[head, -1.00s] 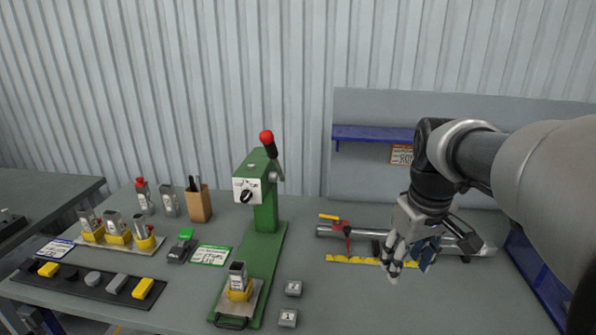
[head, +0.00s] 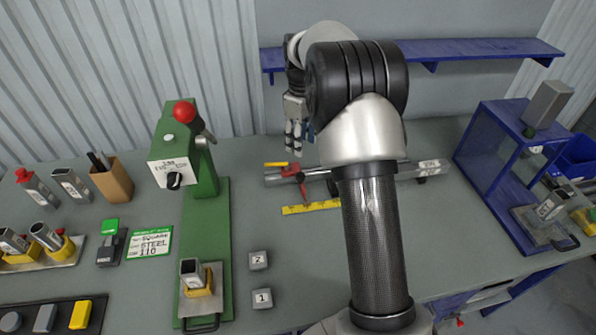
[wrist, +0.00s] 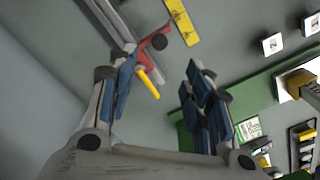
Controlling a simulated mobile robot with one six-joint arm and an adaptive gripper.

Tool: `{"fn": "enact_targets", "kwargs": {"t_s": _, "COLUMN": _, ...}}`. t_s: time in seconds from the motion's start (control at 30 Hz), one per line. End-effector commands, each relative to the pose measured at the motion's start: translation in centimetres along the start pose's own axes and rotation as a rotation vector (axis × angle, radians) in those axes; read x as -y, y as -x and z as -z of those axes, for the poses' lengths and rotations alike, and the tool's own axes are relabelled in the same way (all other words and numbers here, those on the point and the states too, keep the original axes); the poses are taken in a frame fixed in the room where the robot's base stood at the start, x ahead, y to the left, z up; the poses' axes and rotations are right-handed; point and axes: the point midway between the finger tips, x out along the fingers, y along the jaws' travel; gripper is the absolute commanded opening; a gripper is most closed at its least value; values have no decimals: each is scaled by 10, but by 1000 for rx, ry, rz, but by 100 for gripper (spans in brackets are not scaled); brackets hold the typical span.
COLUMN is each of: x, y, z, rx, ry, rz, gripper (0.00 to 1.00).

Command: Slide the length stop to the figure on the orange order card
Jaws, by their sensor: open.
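The length stop (head: 289,172) is a red clamp with a yellow lever, sitting on the left part of a grey rail (head: 432,168). A yellow scale strip (head: 311,207) lies in front of it. My gripper (head: 298,145) is open and empty, pointing down behind and above the stop. In the wrist view the red stop (wrist: 154,44) and its yellow lever (wrist: 148,84) show beyond and between the open fingers (wrist: 160,85), apart from them. The orange order card is hidden in both current views. My arm covers the middle of the rail.
A green press (head: 205,190) with a red-knobbed lever stands left of the stop. A green card (head: 149,242) reads SQUARE STEEL 110. Two numbered blocks (head: 259,260) lie in front. A blue shelf (head: 460,48) hangs behind; a blue frame (head: 500,150) stands right.

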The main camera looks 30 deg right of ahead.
Motion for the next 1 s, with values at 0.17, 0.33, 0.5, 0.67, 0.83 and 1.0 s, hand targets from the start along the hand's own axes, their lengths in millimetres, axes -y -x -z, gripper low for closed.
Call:
{"fn": "enact_targets", "kwargs": {"t_s": 0.17, "x": 1, "y": -45, "z": -1, "rx": 3, "ry": 0, "rz": 4, "gripper": 46}}
{"fn": "enact_targets", "kwargs": {"t_s": 0.33, "x": 1, "y": -82, "z": -1, "rx": 3, "ry": 0, "rz": 3, "gripper": 46}}
{"fn": "enact_targets", "kwargs": {"t_s": 0.5, "x": 1, "y": -111, "z": 0, "rx": 1, "ry": -1, "rz": 1, "gripper": 46}}
{"fn": "enact_targets", "kwargs": {"t_s": 0.67, "x": 1, "y": -127, "z": 0, "rx": 0, "ry": -1, "rz": 0, "gripper": 46}}
{"fn": "enact_targets", "kwargs": {"t_s": 0.83, "x": 1, "y": -133, "z": 0, "rx": 0, "ry": -1, "rz": 0, "gripper": 46}}
{"fn": "enact_targets", "kwargs": {"t_s": 1.0, "x": 0, "y": -133, "z": 0, "rx": 0, "ry": -1, "rz": 0, "gripper": 46}}
